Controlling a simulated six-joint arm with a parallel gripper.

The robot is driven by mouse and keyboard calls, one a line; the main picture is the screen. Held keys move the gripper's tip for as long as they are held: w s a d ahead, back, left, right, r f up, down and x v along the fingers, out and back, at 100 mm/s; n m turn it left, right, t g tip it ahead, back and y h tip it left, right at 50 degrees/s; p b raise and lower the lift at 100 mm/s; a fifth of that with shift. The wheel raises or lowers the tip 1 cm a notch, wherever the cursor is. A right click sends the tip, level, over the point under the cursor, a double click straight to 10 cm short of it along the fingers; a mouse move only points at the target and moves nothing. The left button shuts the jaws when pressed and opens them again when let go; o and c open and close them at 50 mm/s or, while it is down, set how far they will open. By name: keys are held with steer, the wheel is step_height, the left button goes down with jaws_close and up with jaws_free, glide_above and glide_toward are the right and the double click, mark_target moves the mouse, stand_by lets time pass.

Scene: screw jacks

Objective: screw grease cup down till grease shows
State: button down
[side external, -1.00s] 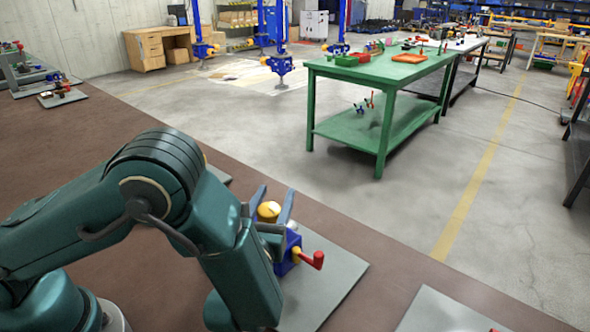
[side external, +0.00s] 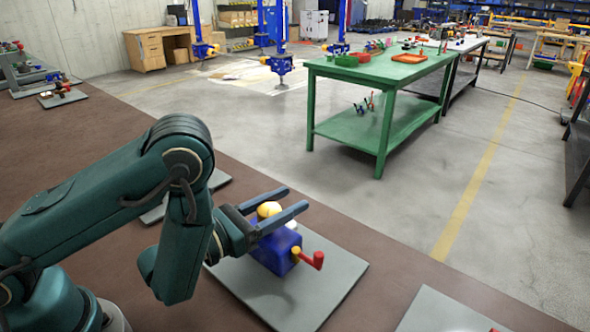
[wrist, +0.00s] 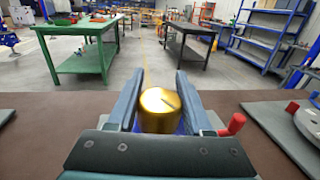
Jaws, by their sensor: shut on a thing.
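The grease cup (side external: 268,209) is a brass-yellow round cap on top of a blue screw jack body (side external: 274,252). My gripper (side external: 294,199) reaches in level from the left, its two long fingers on either side of the cup and past it. In the wrist view the gripper (wrist: 160,74) is shut on the cup (wrist: 160,110), which has a dark mark on its top. The cup stands upright. Its lower edge is hidden, and I see no grease.
A red crank handle (side external: 312,260) sticks out of the jack's right side, close to my fingers. A small white knob (side external: 292,224) sits beside the cup. The jack stands on a grey plate (side external: 325,295) on the brown bench. Another grey plate (side external: 440,315) lies at lower right.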

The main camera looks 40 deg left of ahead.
steer(key=shift+d+r+m+h, duration=0.1)
steer(key=shift+r+m+h, duration=0.15)
steer(key=shift+h, duration=0.25)
steer(key=shift+c, duration=1.5)
jaws_free()
steer(key=shift+f, duration=0.1)
steer(key=shift+y, duration=0.5)
